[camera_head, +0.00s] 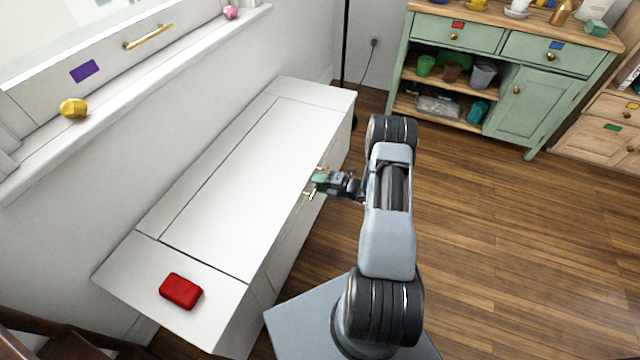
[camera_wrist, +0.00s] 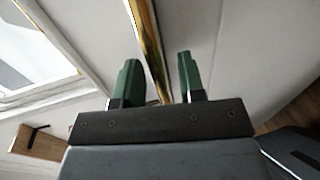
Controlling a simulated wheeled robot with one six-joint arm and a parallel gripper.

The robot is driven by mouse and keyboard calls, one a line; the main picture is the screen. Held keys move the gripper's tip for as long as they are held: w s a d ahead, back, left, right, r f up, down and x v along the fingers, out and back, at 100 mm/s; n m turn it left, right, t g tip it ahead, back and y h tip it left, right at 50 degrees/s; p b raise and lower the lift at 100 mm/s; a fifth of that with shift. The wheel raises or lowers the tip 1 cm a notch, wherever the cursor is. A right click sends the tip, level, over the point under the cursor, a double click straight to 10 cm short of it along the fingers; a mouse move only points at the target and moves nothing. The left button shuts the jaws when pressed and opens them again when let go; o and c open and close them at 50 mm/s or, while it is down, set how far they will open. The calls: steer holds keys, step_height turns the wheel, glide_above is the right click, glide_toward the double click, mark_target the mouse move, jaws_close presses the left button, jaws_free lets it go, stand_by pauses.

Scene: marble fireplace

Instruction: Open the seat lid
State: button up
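The seat lid (camera_head: 235,165) is a long white panel set in the top of a white bench under the window. It looks flush with the bench top, so it is shut. My gripper (camera_head: 318,183) is at the lid's front edge, by a gold handle that shows only in small bits around the fingers. In the wrist view the gold handle (camera_wrist: 148,40) runs between the two green fingers of my gripper (camera_wrist: 158,78). The fingers stand apart, with the bar closer to the left one. I see a gap on the right side; contact on the left is unclear.
A red block (camera_head: 181,291) lies on the bench's near end, beside the lid. The window sill (camera_head: 150,85) above holds a yellow lump (camera_head: 74,108) and a pink object (camera_head: 231,12). A green cabinet (camera_head: 500,75) stands at the back. The wooden floor (camera_head: 480,240) at right is clear.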

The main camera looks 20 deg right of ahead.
steer(key=shift+c, duration=0.3)
jaws_close()
steer(key=shift+r, duration=0.1)
